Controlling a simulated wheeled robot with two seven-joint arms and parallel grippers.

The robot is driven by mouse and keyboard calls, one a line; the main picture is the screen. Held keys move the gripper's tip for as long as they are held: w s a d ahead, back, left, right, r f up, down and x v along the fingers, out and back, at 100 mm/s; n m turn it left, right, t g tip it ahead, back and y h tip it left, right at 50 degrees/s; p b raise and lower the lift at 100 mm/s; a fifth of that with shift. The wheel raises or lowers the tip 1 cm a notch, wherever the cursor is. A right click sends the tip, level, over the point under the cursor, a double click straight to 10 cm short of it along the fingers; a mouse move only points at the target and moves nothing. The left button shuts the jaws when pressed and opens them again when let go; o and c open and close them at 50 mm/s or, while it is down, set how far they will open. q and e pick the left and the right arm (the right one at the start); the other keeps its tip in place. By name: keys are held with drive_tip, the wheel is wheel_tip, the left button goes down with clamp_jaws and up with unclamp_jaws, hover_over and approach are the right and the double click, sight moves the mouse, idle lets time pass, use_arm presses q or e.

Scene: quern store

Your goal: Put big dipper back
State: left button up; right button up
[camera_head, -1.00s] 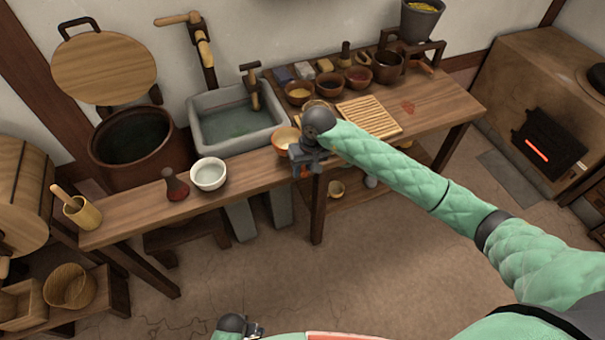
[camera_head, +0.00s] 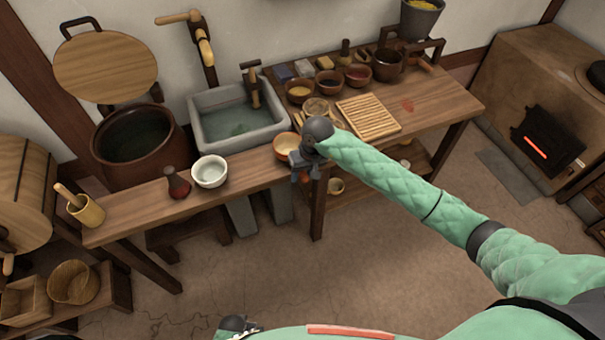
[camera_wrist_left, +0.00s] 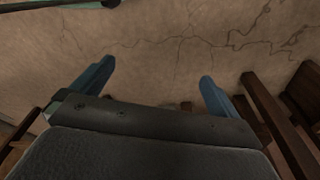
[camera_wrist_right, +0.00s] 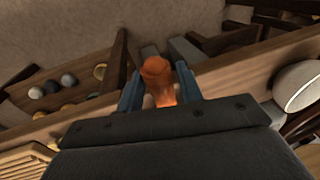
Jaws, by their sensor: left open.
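What seems to be the big dipper (camera_head: 286,146), a pale bowl with an orange-brown outside, shows at the front edge of the table, beside my right gripper (camera_head: 304,172). In the right wrist view its orange part (camera_wrist_right: 158,80) sits between the two fingers, which are close in on both sides. My gripper and wrist hide part of it in the head view. My left gripper (camera_head: 243,332) is low at the bottom edge of the head view. In the left wrist view its fingers (camera_wrist_left: 154,92) are wide apart and empty, above the floor.
A grey stone sink (camera_head: 236,140) stands behind the table, with a brown water jar (camera_head: 140,165) to its left. On the table (camera_head: 240,198) are a white bowl (camera_head: 209,171), a red-brown bottle (camera_head: 177,184), a slatted rack (camera_head: 368,118) and several small bowls. A stove (camera_head: 545,110) stands far right.

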drive_tip(key=shift+o, duration=0.7)
use_arm(q)
drive_tip(key=shift+s+f, duration=0.1)
use_arm(e)
drive_tip(key=shift+r, duration=0.15)
drive_tip(key=shift+r, duration=0.15)
drive_tip(key=shift+d+r, duration=0.1)
drive_tip(key=shift+r, duration=0.15)
use_arm(q)
drive_tip(key=w+d+r+b, duration=0.1)
drive_tip(key=r+b, duration=0.1)
drive_tip(key=r, duration=0.6)
drive_tip(key=w+d+r+b, duration=0.2)
drive_tip(key=r+b, duration=0.1)
drive_tip(key=r, duration=0.5)
drive_tip(key=shift+w, duration=0.3)
use_arm(e)
drive_tip(key=v, duration=1.1)
